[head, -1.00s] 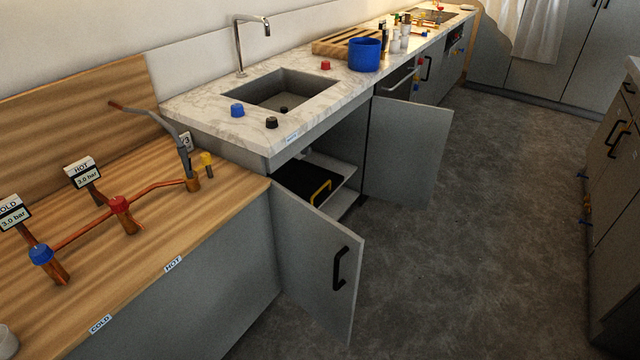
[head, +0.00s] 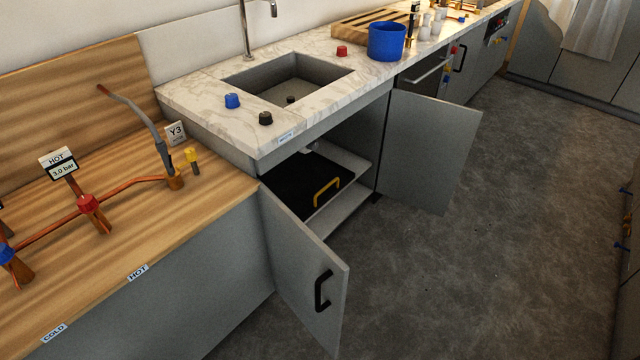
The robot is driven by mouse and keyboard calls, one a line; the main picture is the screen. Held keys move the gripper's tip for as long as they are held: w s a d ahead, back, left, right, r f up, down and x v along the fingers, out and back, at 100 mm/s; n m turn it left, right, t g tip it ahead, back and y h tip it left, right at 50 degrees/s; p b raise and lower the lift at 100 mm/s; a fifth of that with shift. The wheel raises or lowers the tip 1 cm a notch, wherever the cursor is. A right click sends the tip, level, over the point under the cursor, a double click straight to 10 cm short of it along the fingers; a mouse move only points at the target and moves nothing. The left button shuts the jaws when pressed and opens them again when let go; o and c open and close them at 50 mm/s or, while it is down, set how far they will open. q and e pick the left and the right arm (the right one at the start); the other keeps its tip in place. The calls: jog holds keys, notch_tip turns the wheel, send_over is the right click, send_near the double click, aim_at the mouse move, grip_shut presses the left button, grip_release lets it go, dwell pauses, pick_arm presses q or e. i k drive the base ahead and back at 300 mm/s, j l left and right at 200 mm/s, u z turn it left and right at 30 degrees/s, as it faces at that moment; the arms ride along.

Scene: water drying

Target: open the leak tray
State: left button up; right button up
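The black leak tray (head: 297,186) sits on the light grey floor of the cabinet under the sink. Its yellow handle (head: 326,191) faces out toward the room. The left part of the tray is hidden behind the cabinet's left door (head: 297,262), which stands open with a black pull on it. The right door (head: 430,150) also stands open. Neither of my grippers is in view.
A sink (head: 288,78) with a faucet is set in the marble counter (head: 215,110) above the cabinet. Copper pipes with a red valve (head: 87,203) run along the wooden counter (head: 120,240) at left. A blue pot (head: 386,41) stands at the back. The grey floor (head: 450,280) in front is clear.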

aim_at(304, 183)
jog(key=i+l, duration=0.2)
jog(key=l, duration=0.2)
jog(key=i+l, duration=0.5)
jog(key=l, duration=0.25)
jog(key=i+l+z, duration=0.1)
jog(key=l, duration=0.3)
jog(key=i, duration=0.1)
